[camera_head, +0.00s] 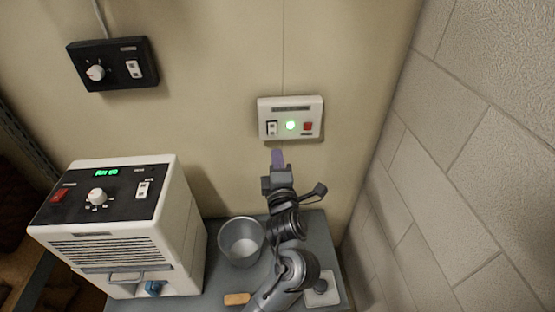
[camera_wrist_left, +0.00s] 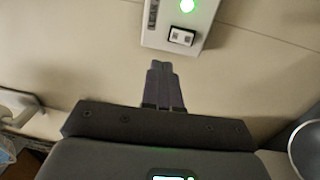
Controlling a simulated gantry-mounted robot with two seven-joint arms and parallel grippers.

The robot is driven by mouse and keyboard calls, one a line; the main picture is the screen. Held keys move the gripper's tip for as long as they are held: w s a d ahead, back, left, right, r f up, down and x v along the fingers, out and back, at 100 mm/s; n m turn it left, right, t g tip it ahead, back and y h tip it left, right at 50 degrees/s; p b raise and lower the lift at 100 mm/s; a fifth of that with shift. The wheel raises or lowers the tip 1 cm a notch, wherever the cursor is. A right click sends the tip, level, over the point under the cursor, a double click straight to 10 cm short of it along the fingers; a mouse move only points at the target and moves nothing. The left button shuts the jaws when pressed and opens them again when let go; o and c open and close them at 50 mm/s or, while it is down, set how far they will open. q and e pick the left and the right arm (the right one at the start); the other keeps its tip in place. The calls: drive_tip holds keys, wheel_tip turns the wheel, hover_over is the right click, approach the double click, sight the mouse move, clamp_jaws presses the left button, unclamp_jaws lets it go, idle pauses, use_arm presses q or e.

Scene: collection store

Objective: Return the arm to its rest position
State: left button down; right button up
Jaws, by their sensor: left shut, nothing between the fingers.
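My left gripper (camera_head: 278,160) is shut and empty, with its fingers pointing up just below a white wall box (camera_head: 290,104). The box has a rocker switch (camera_head: 272,128), a lit green lamp (camera_head: 290,125) and a red switch (camera_head: 308,126). In the left wrist view the shut fingers (camera_wrist_left: 160,80) stand in front of the wall, a little apart in the picture from the box (camera_wrist_left: 165,22). Whether they touch the wall cannot be told. My left arm comes up from the bottom of the head view over the grey table. My right gripper is not in view.
A white machine (camera_head: 185,225) with a black panel and green display stands at the left. A grey metal bucket (camera_head: 241,258) is close beside my arm on the table (camera_head: 318,235). A black control box (camera_head: 112,50) hangs upper left. A block wall (camera_head: 450,160) bounds the right.

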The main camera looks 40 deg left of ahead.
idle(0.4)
use_arm(q)
drive_tip(key=s+f+m+h, duration=0.3)
drive_tip(key=s+f+m, duration=0.25)
drive_tip(key=f, duration=0.45)
drive_tip(key=s+f+m+h, duration=0.4)
drive_tip(key=s+f, duration=0.3)
drive_tip(key=f, duration=0.4)
drive_tip(key=s+d+f+m+g+h, duration=0.3)
drive_tip(key=s+d+m+g, duration=0.2)
drive_tip(key=s+m, duration=0.45)
drive_tip(key=s+d+f+m+g+h, duration=0.3)
drive_tip(key=s+d+m+g, duration=0.25)
drive_tip(key=s+m, duration=0.35)
wheel_tip(320, 180, up, 29)
drive_tip(key=w+p, duration=0.1)
drive_tip(key=p, duration=2.8)
wheel_tip(320, 180, down, 66)
drive_tip(key=b, duration=6.6)
drive_tip(key=shift+f+m+b, duration=0.15)
drive_tip(key=shift+m+b, duration=0.15)
